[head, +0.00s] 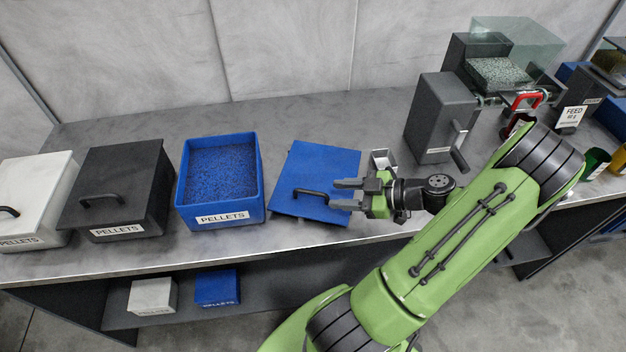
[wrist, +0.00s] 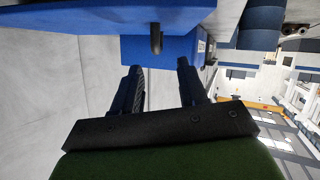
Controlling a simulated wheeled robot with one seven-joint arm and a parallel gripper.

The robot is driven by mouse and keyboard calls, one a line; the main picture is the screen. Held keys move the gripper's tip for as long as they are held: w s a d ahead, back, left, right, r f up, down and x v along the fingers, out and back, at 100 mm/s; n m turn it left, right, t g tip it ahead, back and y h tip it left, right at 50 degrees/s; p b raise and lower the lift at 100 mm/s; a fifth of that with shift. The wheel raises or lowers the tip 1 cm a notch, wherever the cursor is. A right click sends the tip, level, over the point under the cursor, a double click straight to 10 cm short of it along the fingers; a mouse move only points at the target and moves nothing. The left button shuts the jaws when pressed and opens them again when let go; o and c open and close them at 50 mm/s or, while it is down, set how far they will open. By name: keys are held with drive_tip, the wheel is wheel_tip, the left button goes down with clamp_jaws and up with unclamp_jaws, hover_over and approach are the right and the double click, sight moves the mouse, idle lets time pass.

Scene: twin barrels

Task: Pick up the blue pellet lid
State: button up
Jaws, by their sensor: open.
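The blue pellet lid (head: 325,168) lies on the counter, right of the open blue pellet bin (head: 225,208). It is a flat square plate with a dark bar handle (head: 312,193) near its front edge. My gripper (head: 347,194) is open at the lid's right side, its fingers pointing left toward the handle. In the wrist view, the lid (wrist: 100,20) and its handle (wrist: 156,40) show beyond the open fingers (wrist: 165,85), with the handle roughly in line with the gap. Nothing is between the fingers.
A closed black bin (head: 125,190) and a white bin (head: 40,195) stand left of the blue bin. A grey box with a lever (head: 440,118) stands right of the lid, behind my arm. A small metal scoop-like piece (head: 382,160) sits just behind my gripper. The counter's back strip is clear.

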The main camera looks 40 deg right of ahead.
sight(311, 192)
drive_tip(key=x, duration=0.8)
drive_tip(key=shift+w+f, duration=0.1)
drive_tip(key=shift+w, duration=0.35)
drive_tip(key=shift+s, duration=0.1)
clamp_jaws()
